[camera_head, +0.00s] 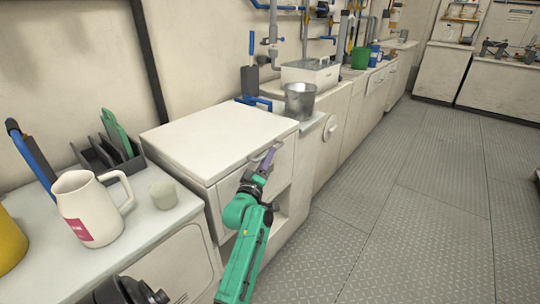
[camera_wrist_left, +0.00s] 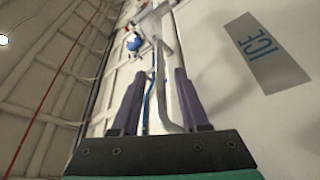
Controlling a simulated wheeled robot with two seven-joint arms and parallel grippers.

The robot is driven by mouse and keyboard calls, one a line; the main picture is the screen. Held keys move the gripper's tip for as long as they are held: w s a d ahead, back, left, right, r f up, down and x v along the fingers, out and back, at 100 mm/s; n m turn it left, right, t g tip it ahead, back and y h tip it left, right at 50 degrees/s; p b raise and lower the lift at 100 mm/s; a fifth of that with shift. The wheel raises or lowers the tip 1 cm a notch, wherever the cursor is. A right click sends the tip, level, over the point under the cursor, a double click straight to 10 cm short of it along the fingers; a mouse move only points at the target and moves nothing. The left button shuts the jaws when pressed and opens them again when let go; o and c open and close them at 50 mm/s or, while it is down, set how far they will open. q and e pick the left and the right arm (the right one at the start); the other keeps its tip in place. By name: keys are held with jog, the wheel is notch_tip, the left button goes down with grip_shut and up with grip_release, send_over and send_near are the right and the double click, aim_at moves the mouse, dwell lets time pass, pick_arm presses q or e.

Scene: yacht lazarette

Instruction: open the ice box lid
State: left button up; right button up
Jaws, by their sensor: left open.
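The ice box (camera_head: 282,172) is a white chest in the middle of the head view. Its flat white lid (camera_head: 222,135) lies shut on top. A grey bar handle (camera_head: 278,146) is on the front, just below the lid's edge. My left gripper (camera_head: 264,163), on a green arm, is at the handle with its purple fingers apart. In the left wrist view, the handle bar (camera_wrist_left: 168,100) runs between the two open fingers (camera_wrist_left: 160,85). A grey ICE label (camera_wrist_left: 267,52) shows on the white surface at right.
A counter on the left holds a white jug (camera_head: 92,208), a small pale cup (camera_head: 163,194) and a dark rack (camera_head: 105,155). A metal bucket (camera_head: 299,101) stands just beyond the lid. The lid top is bare. Open metal floor (camera_head: 400,215) lies to the right.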

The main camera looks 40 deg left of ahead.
pick_arm(q)
jog(key=x, duration=0.2)
jog(key=shift+w+a, duration=0.1)
jog(key=shift+w, duration=0.2)
grip_shut()
dwell(1.2)
